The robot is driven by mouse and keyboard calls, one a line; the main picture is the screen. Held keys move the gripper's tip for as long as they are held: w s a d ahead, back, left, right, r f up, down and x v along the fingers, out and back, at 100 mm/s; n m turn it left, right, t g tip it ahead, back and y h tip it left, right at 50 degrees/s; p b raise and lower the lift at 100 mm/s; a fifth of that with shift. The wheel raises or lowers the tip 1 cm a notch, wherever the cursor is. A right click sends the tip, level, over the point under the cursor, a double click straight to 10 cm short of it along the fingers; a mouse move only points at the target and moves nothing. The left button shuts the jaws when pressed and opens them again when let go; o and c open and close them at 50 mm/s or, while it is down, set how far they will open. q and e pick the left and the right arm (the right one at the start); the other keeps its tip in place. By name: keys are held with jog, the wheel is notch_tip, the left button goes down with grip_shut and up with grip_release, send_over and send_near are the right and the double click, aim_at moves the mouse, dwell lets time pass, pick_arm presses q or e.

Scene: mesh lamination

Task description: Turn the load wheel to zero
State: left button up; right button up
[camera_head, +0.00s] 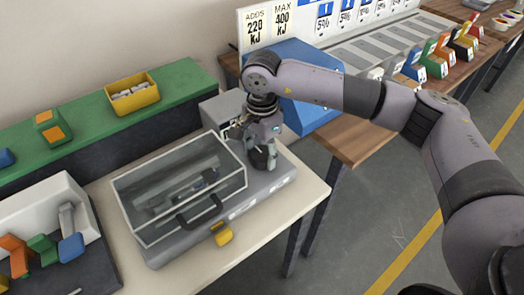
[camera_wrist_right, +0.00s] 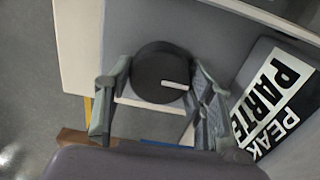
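The load wheel (camera_wrist_right: 160,70) is a round black knob with a short white mark pointing right, seen in the right wrist view. It sits on a grey surface of the machine. My right gripper (camera_wrist_right: 159,80) is open, with one finger on each side of the wheel. I cannot tell whether the fingers touch it. In the head view my right gripper (camera_head: 262,146) points down at the machine's right end and hides the wheel. The grey machine (camera_head: 262,199) has a clear lid (camera_head: 175,180), which is down. My left gripper is not in view.
A black label plate (camera_wrist_right: 275,105) with white panels lies beside the wheel. A black handle (camera_head: 200,212) and a yellow part (camera_head: 223,236) are at the machine's front. A green shelf (camera_head: 185,90) with a yellow bin (camera_head: 132,95) stands behind. A blue box (camera_head: 308,110) is to the right.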

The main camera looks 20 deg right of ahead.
aim_at(262, 153)
jog(key=o, duration=0.4)
jog(key=shift+r, duration=0.1)
notch_tip(262, 153, up, 12)
jog(key=shift+f, duration=0.1)
dwell(0.4)
dwell(0.4)
